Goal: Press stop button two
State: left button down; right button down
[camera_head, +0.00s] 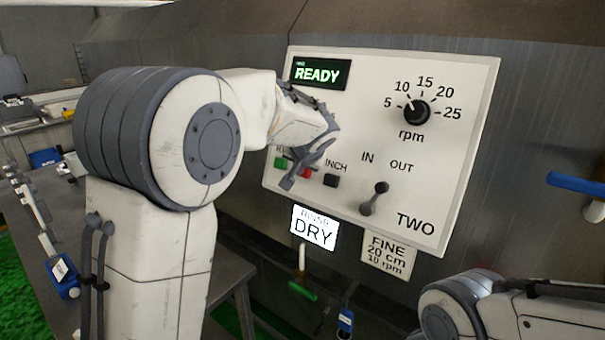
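The white control panel marked TWO (350,120) is on the grey metal housing ahead. A red button (307,173) shows partly behind my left gripper, between a green button (281,163) and a black button under INCH (331,180). The lettering above the red button is covered. My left gripper (292,172) is in front of the panel's lower left, its grey fingertips close to the red and green buttons. I cannot tell whether it touches them or whether its fingers are together. My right arm shows at the bottom right, its gripper outside the view.
The panel has a lit READY display (319,73), an rpm dial (416,112) and an IN/OUT lever (374,198). A DRY sign (314,228) and a FINE card (388,254) are below. A blue handle (578,183) projects at the right. A grey table (75,225) stands left.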

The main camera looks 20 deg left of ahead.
pick_arm(q)
jog(key=shift+s+a+r, duration=0.1)
jog(key=shift+s+a, duration=0.05)
jog(key=shift+s, duration=0.25)
jog(key=shift+s, duration=0.1)
jog(key=shift+s+a+r+b, duration=0.15)
jog(key=shift+s+a+r, duration=0.15)
jog(key=shift+s, duration=0.4)
jog(key=shift+s+a+r+b, duration=0.15)
jog(key=shift+s+a+r, duration=0.1)
jog(key=shift+s, duration=0.45)
jog(key=shift+s+a+r+b, duration=0.15)
jog(key=shift+s+a+r, duration=0.15)
jog(key=shift+s, duration=0.4)
jog(key=s+d+f+m+g+h+b, duration=0.2)
jog(key=s+d+f+m+g+h, duration=0.1)
jog(key=s+d+f, duration=0.85)
jog(key=s+d+f+m+g, duration=0.1)
jog(key=s+d+f, duration=0.1)
jog(key=s, duration=0.5)
jog(key=s+d+f+m+g+h, duration=0.1)
jog(key=s+d+f+g, duration=0.1)
jog(key=s, duration=0.6)
jog(key=s+d+f+m+g+h+b, duration=0.1)
jog(key=s+f, duration=0.3)
jog(key=s, duration=0.4)
jog(key=shift+s+d+m+g, duration=0.25)
jog(key=shift+d+m+g, duration=0.25)
jog(key=shift+d+g, duration=0.2)
